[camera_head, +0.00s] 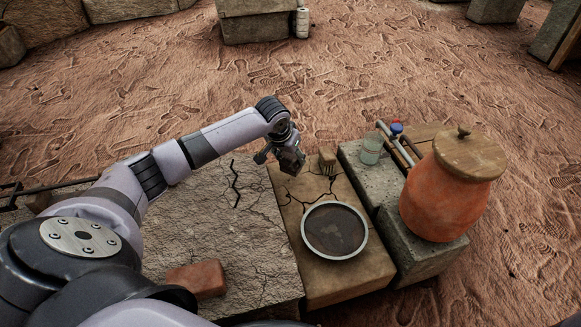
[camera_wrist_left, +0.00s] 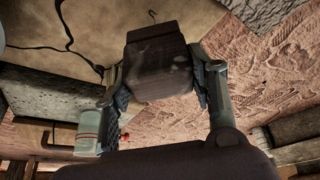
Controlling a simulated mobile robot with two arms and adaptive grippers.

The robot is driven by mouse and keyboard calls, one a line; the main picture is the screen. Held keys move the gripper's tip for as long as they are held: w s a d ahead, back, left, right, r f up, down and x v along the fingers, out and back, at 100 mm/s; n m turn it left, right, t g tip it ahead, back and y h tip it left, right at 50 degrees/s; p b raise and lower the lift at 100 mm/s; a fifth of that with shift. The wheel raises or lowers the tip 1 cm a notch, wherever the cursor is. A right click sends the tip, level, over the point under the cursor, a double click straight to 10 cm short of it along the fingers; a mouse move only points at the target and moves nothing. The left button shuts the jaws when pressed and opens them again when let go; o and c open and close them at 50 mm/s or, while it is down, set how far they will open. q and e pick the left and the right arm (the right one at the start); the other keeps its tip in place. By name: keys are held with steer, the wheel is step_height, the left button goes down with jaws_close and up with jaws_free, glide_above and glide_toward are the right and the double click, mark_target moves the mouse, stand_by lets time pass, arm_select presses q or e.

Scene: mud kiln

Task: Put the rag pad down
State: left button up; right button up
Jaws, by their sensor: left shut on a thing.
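The rag pad (camera_wrist_left: 158,68) is a dark brown, blocky pad with a small thin hook at its far end in the left wrist view. My left gripper (camera_head: 284,152) is shut on it, one finger at each side. In the head view the pad (camera_head: 292,160) is a dark lump at the gripper, held close to the left edge of the tan cracked slab (camera_head: 345,287). I cannot tell whether it touches the slab. My right gripper is not in view.
A round dark-filled pan (camera_head: 335,231) and a small brush (camera_head: 327,160) are on the slab. A glass jar (camera_head: 371,148) and a lidded orange pot (camera_head: 447,195) stand at right on grey blocks. A red brick (camera_head: 197,278) lies on the cracked pale stone (camera_head: 236,235), mostly bare.

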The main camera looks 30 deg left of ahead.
mark_target(291, 164)
arm_select(q)
step_height(291, 164, down, 4)
steer(key=shift+r+b, duration=0.15)
steer(key=shift+b, duration=0.85)
steer(key=shift+r, duration=0.15)
steer(key=shift+p, duration=0.3)
steer(key=o, duration=1)
